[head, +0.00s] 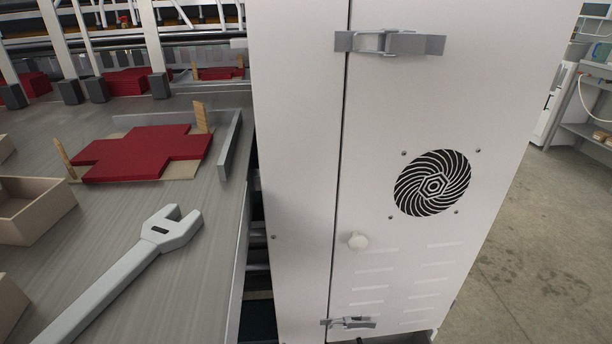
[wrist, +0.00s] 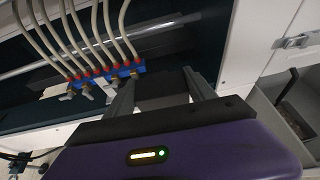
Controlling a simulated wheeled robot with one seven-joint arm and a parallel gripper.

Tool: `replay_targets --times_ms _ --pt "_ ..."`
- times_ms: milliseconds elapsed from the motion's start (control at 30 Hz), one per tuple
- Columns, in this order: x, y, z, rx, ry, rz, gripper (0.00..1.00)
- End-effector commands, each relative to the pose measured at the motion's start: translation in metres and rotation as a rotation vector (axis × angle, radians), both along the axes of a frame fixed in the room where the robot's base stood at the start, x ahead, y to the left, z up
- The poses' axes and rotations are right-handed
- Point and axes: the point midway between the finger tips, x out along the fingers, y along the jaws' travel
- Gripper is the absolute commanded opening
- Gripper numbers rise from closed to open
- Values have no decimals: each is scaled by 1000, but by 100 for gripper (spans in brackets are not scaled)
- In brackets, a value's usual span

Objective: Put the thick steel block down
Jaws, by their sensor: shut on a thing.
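My gripper (wrist: 159,80) shows only in the wrist view, with its two grey fingers apart and shut on a dark block between them. I take this for the thick steel block (wrist: 163,91); it is in deep shade and its edges are hard to make out. It is in front of a dark opening in white machine housing, and I cannot tell whether it touches anything below. The head view shows neither my gripper nor the block.
Pale hoses run to a blue manifold (wrist: 98,79) left of my gripper. An open grey compartment (wrist: 285,115) is at the right. In the head view, a white cabinet (head: 300,150) stands beside a bench (head: 200,262) bearing a wrench (head: 125,268), red card blanks (head: 145,153) and a box (head: 40,210).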

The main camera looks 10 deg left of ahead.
Motion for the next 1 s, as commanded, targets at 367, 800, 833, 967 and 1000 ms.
replay_targets --times_ms 367,800,833,967,1000 --pt "31 -194 28 2 -2 -225 0" --pt "60 -370 54 1 -4 -425 0" --pt "61 -377 56 0 -4 -433 0" --pt "66 -404 59 0 -3 -463 0" --pt "67 -411 60 2 -4 -471 0"
